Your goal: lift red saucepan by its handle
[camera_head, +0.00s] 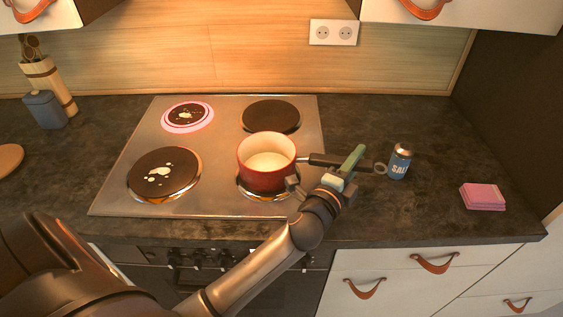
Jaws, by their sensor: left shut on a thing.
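The red saucepan (262,172) stands on the front right burner of the hob, with a pale inside that looks empty. Its dark handle (325,160) points right and ends in a metal loop past the hob's edge. My left gripper (349,168) is shut on the handle, with its green-tipped fingers around the outer half. The gripper hides part of the handle. I cannot tell any clear gap between the pan's base and the burner. My right gripper is not in view.
A blue salt shaker (399,162) stands very close to the handle's loop. A pink sponge stack (483,196) lies farther right. The hob (222,130) has other burners, one with a glowing pink ring. A utensil holder (50,82) and a grey container (46,110) stand left.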

